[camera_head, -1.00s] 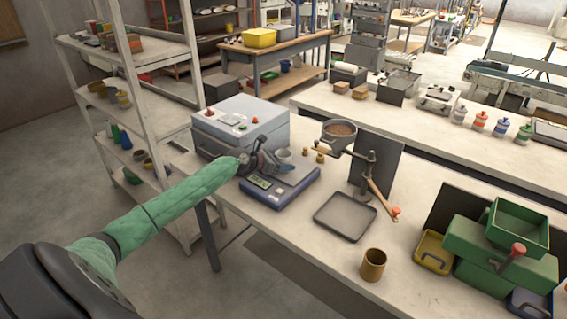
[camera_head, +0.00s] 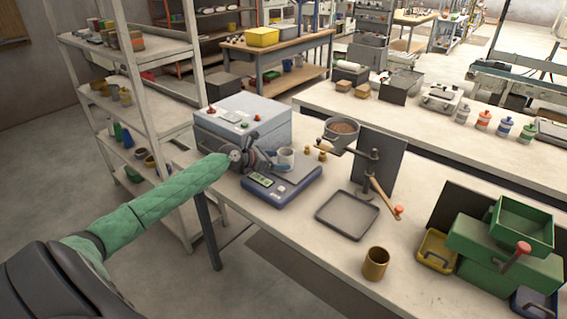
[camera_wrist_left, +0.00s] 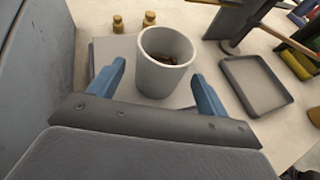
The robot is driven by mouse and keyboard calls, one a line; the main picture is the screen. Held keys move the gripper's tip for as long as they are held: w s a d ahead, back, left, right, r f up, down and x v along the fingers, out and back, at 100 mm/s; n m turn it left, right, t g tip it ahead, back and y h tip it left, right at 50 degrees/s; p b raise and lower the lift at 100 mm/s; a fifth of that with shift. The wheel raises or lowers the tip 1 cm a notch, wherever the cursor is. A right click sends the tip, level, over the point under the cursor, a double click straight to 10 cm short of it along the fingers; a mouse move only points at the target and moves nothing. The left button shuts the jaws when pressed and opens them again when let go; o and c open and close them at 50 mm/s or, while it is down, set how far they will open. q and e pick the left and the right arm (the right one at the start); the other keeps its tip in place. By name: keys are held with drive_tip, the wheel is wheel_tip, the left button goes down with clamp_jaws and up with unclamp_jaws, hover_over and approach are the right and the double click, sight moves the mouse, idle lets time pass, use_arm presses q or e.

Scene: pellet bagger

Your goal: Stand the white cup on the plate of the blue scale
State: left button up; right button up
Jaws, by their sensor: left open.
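The white cup (camera_head: 286,157) stands upright on the plate (camera_head: 305,168) of the blue scale (camera_head: 283,190). In the left wrist view the cup (camera_wrist_left: 165,60) holds some dark brown contents, and the grey plate (camera_wrist_left: 118,50) shows under and beside it. My left gripper (camera_head: 276,163) is open, its blue fingers to either side of the near part of the cup. In the left wrist view the fingertips (camera_wrist_left: 158,78) are spread wider than the cup, with gaps visible on both sides. My right gripper is not in view.
A grey machine box (camera_head: 240,125) stands close behind and left of the scale. Small brass weights (camera_head: 322,152) and a pan of pellets (camera_head: 341,132) on a stand are to the right. A dark tray (camera_head: 347,215) and brown cup (camera_head: 375,263) sit nearer the front.

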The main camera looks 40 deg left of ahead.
use_arm(q)
drive_tip(key=b+v, duration=0.1)
drive_tip(key=v, duration=0.5)
drive_tip(key=shift+s, duration=0.1)
drive_tip(key=shift+b+v, duration=0.35)
drive_tip(key=shift+v, duration=0.65)
drive_tip(key=shift+r, duration=0.1)
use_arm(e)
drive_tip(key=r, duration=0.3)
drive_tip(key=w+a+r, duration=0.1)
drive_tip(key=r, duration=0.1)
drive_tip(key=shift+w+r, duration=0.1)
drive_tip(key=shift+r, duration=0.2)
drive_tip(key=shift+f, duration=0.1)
